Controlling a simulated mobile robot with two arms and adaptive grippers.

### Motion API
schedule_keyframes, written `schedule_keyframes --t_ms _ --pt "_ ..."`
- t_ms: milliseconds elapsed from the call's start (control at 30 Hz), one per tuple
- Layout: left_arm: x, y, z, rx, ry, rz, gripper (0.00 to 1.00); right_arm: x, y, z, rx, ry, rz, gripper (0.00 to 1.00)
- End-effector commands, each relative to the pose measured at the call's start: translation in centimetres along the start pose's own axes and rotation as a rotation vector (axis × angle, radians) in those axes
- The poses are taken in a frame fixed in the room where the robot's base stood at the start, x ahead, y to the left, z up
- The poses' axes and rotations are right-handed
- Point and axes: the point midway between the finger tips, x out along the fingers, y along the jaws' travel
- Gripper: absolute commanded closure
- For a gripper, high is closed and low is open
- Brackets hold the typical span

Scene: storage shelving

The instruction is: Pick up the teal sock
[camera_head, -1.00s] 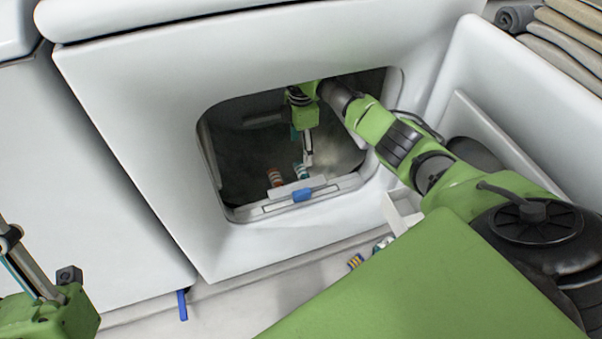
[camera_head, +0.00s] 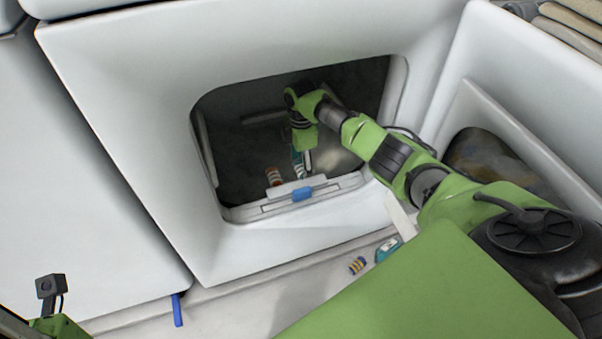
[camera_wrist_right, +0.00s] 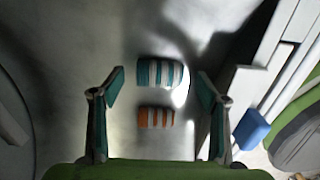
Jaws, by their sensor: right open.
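The teal sock, striped teal and white, lies on the drum floor. It shows in the right wrist view (camera_wrist_right: 161,73) and partly in the head view (camera_head: 299,172), where my gripper hides some of it. My right gripper (camera_head: 303,165) is inside the drum, open and empty. In the right wrist view its two fingers (camera_wrist_right: 161,86) stand on either side of the sock, apart from it. Only a part of my left wrist shows at the head view's lower left; its fingers are out of view.
An orange-striped sock (camera_wrist_right: 156,117) lies beside the teal one, also in the head view (camera_head: 274,177). The opening's rim carries a blue latch (camera_head: 302,194). Outside lie a yellow-and-blue striped sock (camera_head: 357,265) and a teal item (camera_head: 387,249).

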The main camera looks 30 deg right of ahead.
Motion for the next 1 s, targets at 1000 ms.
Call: schedule_keyframes --t_ms 1000 --pt "3.4 -0.2 1.1 0.008 -0.084 -0.002 0.80 -6.6 0.0 0.0 0.000 0.000 0.000 0.67"
